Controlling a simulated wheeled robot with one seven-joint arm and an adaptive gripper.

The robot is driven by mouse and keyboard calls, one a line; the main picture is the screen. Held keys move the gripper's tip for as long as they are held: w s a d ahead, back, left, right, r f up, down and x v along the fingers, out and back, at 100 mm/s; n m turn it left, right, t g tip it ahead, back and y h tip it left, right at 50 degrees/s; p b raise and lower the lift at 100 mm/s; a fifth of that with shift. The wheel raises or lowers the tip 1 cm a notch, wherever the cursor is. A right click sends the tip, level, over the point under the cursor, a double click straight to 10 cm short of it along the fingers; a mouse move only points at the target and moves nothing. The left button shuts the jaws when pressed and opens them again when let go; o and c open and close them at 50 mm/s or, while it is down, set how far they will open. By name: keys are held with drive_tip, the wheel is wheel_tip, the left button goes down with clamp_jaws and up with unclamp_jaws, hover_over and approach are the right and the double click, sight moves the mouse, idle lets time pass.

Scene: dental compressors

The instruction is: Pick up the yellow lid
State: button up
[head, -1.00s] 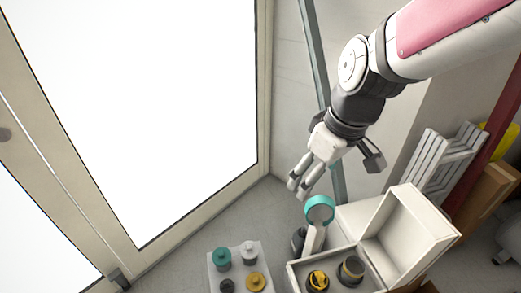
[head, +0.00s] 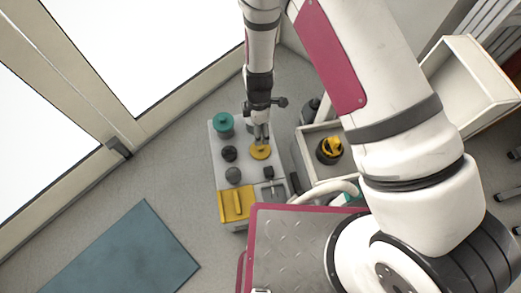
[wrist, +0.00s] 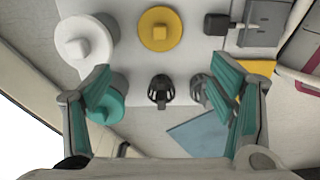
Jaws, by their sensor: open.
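The yellow lid (head: 260,153) is a round disc with a raised square knob. It lies on a pale tray (head: 217,168) on the floor. It also shows at the top middle of the wrist view (wrist: 160,28), in full and unobstructed. My gripper (head: 261,139) is just above the lid in the head view and partly overlaps it. In the wrist view my gripper (wrist: 161,82) has its two teal-padded fingers wide apart with nothing held between them. The lid lies beyond the fingertips, so they appear apart from it.
A teal lid (head: 223,121), dark knobs (head: 229,153) and a yellow block (head: 236,205) share the tray. A white lid (wrist: 82,40) is beside the yellow one. An open white box (head: 310,148) stands to the right. A blue mat (head: 130,255) lies at lower left.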

drive_tip(key=b, duration=0.3)
hover_over(259, 147)
drive_tip(key=f, duration=0.9)
drive_tip(key=shift+s+f, duration=0.2)
drive_tip(key=shift+f, duration=0.1)
drive_tip(key=shift+w+f+b, duration=0.2)
drive_tip(key=shift+f+b, duration=1.2)
drive_tip(key=shift+f, duration=1.5)
drive_tip(key=c, duration=0.7)
